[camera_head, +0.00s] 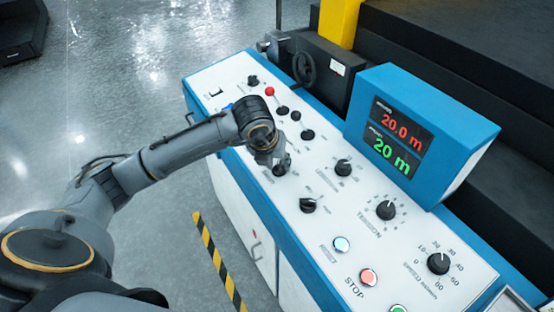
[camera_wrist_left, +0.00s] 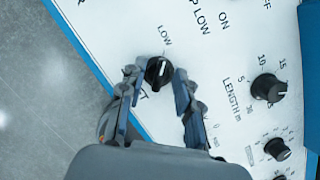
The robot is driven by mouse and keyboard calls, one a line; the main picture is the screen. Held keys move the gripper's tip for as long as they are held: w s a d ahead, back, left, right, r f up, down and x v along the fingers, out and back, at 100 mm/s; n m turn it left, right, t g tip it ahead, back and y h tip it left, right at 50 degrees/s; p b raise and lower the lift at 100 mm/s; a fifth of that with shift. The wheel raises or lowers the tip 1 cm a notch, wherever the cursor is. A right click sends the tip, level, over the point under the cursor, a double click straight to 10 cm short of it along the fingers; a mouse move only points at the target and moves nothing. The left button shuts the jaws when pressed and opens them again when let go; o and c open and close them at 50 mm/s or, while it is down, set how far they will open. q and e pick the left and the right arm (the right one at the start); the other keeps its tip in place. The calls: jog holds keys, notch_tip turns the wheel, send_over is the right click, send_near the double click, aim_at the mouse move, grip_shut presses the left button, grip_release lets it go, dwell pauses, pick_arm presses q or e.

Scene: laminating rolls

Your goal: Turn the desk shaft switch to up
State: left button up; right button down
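A black rotary switch (camera_wrist_left: 159,72) with a white pointer mark sits on the white desk panel, with the word LOW printed beside it. Its other label is partly hidden, so I cannot read its name. It also shows in the head view (camera_head: 281,169), partly behind my gripper. My left gripper (camera_head: 272,158) is over the panel, pointing down. In the left wrist view its two fingers (camera_wrist_left: 157,84) stand on either side of the switch, parted. I cannot tell whether they touch it. My right gripper is not in view.
Several other knobs, including a length knob (camera_wrist_left: 268,88) and a tension knob (camera_head: 385,210), are close by. A blue display box (camera_head: 420,135) rises at the panel's right side. Open floor lies left.

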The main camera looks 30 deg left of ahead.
pick_arm(q)
grip_shut()
jog(key=shift+f, duration=0.1)
